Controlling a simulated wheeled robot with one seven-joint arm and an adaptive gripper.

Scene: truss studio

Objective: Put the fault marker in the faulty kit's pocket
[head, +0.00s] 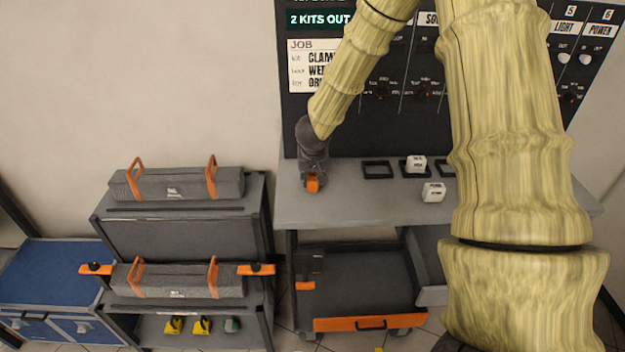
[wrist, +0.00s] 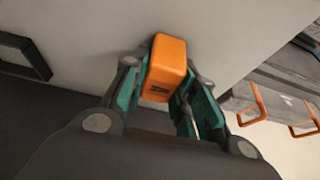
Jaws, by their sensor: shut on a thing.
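My gripper (head: 312,178) is at the left end of the grey bench, shut on a small orange block with dark print, likely the fault marker (head: 313,185). In the wrist view my gripper (wrist: 163,88) has its green-lined fingers on either side of the orange block (wrist: 168,60). I cannot tell whether the block touches the bench top. Two grey kit bags with orange handles lie on the rack at left: an upper kit (head: 180,184) and a lower kit (head: 180,281). Each has a pale mark on its front. I cannot tell which is faulty or make out a pocket.
The grey bench (head: 350,207) carries an empty dark frame (head: 377,170), a white block (head: 416,163) in another frame, and a loose white block (head: 433,192). Yellow items (head: 187,325) lie low in the rack. A blue cabinet (head: 50,275) stands far left.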

